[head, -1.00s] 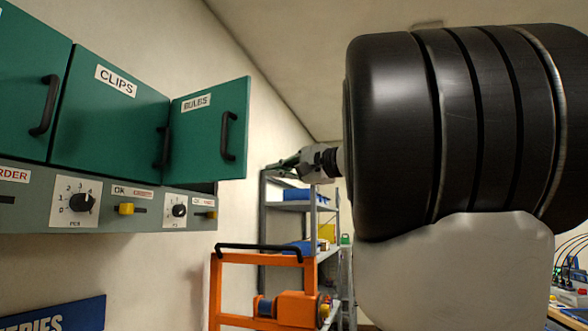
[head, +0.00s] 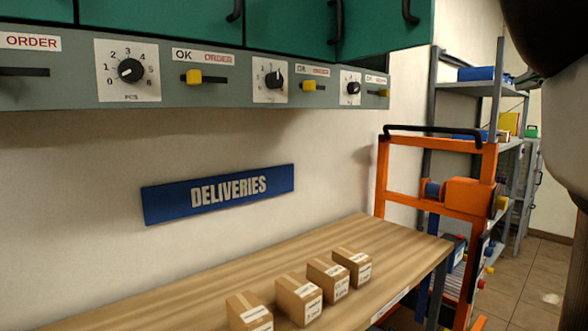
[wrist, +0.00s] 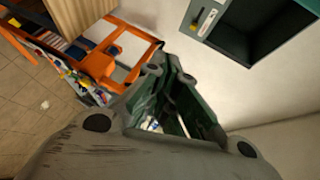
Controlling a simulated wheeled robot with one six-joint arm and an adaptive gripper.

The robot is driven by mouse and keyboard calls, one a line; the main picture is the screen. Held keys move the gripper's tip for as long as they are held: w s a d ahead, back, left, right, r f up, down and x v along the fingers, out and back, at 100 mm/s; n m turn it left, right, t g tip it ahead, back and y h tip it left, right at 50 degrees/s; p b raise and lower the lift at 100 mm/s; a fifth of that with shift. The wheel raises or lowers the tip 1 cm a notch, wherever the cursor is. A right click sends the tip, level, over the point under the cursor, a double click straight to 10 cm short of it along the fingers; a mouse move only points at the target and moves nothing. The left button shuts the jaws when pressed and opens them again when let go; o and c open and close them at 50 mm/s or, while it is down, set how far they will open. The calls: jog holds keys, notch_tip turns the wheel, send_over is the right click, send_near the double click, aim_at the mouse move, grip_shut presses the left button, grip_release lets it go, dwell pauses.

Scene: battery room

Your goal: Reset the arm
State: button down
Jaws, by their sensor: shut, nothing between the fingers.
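My gripper (wrist: 168,76) shows in the wrist view with its two green fingers pointing away from the camera; it is shut and holds nothing. It is up in the air, with an orange cart and the wall beyond it. In the head view my dark arm fills the upper right corner, and a small part of the gripper (head: 528,79) shows beside it, in front of the shelves. Most of the arm is outside that view.
Green cabinet doors (head: 290,22) hang above a grey dial panel (head: 220,92); the right door stands out. An open compartment (wrist: 255,30) shows in the wrist view. Several small boxes (head: 299,298) stand on the wooden table (head: 190,285). An orange cart (head: 440,146) and grey shelves (head: 470,88) are right.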

jog(key=s+f+n+g+h, duration=0.1)
jog(key=s+f+n+g, duration=0.25)
jog(key=f, duration=0.85)
jog(key=s+f+n+g+h, duration=0.15)
jog(key=s+f+g, duration=0.35)
jog(key=f, duration=0.6)
jog(key=a+f+n+g, duration=0.2)
jog(key=a+f+n, duration=0.6)
jog(key=n, duration=0.2)
jog(key=shift+s+a+y, duration=0.35)
jog(key=shift+s+a, duration=0.05)
